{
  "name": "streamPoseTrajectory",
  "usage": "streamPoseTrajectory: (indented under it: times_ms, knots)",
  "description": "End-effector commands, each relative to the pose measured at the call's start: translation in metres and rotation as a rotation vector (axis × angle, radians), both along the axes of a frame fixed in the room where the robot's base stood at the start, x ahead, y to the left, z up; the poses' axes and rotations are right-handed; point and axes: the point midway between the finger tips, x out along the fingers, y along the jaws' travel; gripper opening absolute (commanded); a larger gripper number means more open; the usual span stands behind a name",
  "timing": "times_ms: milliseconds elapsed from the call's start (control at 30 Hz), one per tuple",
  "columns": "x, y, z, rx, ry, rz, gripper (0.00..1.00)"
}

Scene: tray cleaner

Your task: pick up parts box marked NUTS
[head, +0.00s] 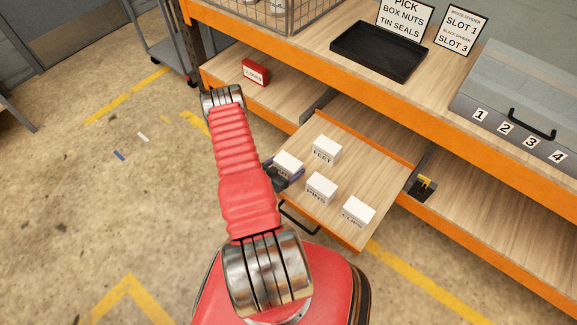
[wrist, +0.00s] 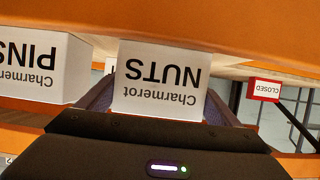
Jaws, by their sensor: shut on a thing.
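The white parts box marked NUTS (wrist: 162,80) is in the wrist view, its label upside down, between the fingers of my gripper (wrist: 160,112). In the head view the same box (head: 288,163) is at the left side of the open drawer (head: 285,205), with my gripper (head: 280,176) at its near side. My gripper is shut on this box. The lower part of the box and the fingertips are partly hidden, and I cannot tell whether it touches the drawer floor.
White boxes marked FEET (head: 326,150), PINS (head: 321,188) and another with a hard-to-read label (head: 358,212) stand close by in the drawer. A black tray (head: 378,50) and a grey numbered case (head: 520,105) are on the bench top. A red CLOSED sign (head: 256,72) stands on the shelf.

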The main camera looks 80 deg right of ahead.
Motion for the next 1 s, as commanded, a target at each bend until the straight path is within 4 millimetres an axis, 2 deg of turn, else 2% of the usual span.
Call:
streamPoseTrajectory:
  times_ms: [167, 367, 800, 1000]
  knots:
    - [0.0, 0.0, 0.002, -0.001, 0.0, 0.0, 0.55]
    - [0.0, -0.001, 0.016, -0.002, 0.0, 0.0, 0.55]
    - [0.0, -0.001, 0.077, -0.003, -0.001, 0.0, 0.55]
    - [0.0, -0.001, 0.096, -0.003, -0.001, -0.001, 0.55]
